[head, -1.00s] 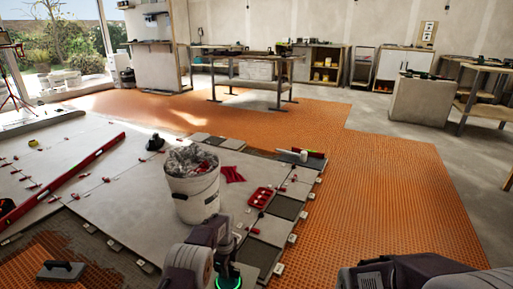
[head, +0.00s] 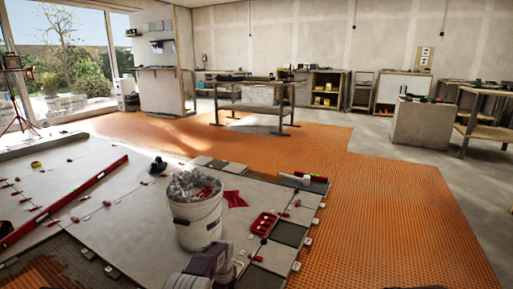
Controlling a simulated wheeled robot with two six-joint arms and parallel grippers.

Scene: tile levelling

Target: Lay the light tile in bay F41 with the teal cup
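Along the right edge of the laid floor, light tiles (head: 275,258) alternate with dark grey squares (head: 290,233). Small tags stand along that edge, but they are too small to read, so I cannot tell which bay is F41. My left arm shows at the bottom centre, just below the bucket, but its gripper is below the picture. The teal cup is not in view. Only a sliver of my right arm shows at the bottom edge, and its gripper is out of view. I cannot see whether either gripper holds anything.
A white bucket (head: 197,215) stands on the large pale tiles, with a red cloth (head: 235,199) and a red tray (head: 263,223) to its right. A long red level (head: 65,201) lies at left. Orange matting (head: 390,210) at right is clear. A workbench (head: 254,108) stands behind.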

